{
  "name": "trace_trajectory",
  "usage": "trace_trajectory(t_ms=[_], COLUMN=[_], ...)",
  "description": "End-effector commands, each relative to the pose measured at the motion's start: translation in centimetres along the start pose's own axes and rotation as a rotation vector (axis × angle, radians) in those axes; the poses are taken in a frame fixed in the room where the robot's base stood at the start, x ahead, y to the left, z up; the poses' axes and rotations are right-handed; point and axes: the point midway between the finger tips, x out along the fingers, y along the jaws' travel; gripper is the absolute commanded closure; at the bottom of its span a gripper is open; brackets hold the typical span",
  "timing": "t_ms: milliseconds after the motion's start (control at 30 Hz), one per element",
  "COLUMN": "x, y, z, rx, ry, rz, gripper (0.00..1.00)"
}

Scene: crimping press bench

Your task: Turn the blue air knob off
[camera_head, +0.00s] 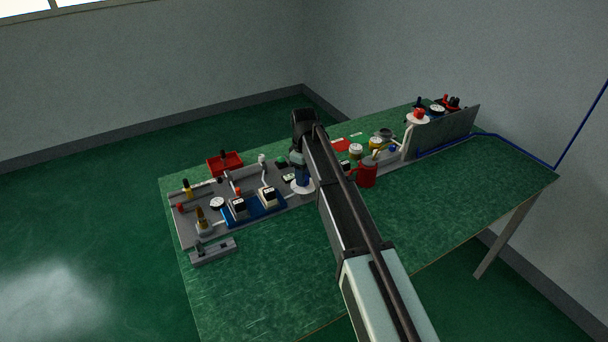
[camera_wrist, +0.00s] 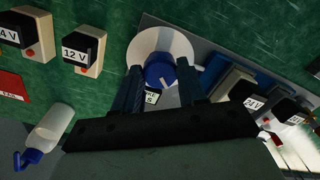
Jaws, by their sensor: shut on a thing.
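The blue air knob (camera_wrist: 160,70) sits in front of a round white disc (camera_wrist: 148,46) in the wrist view. In the head view the knob (camera_head: 303,177) shows just below the end of my arm, above its white disc (camera_head: 303,188). My gripper (camera_wrist: 159,76) has its two dark fingers on either side of the knob and is shut on it. In the head view my gripper (camera_head: 299,160) is small and partly hidden by my arm. A small label lies between the fingers, only partly readable. The knob's exact angle is hard to tell.
Boxes marked 12 V (camera_wrist: 84,50) and 24 V (camera_wrist: 246,95) stand near the gripper. A white bottle with a blue cap (camera_wrist: 50,127) is at lower left. A red can (camera_head: 367,174) stands right of my arm. The bench's front (camera_head: 250,285) is clear.

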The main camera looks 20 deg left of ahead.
Motion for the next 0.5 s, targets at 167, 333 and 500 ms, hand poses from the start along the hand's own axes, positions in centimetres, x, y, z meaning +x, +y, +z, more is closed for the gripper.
trace_trajectory(t_ms=[167, 333, 500], x=[-0.03, -0.03, -0.04], y=[-0.02, -0.04, -0.06], z=[-0.01, -0.02, -0.03], rx=[0.168, 0.329, 0.483], ry=[0.0, 0.0, 0.0], rz=[0.001, 0.001, 0.001], gripper=[0.89, 0.89, 0.89])
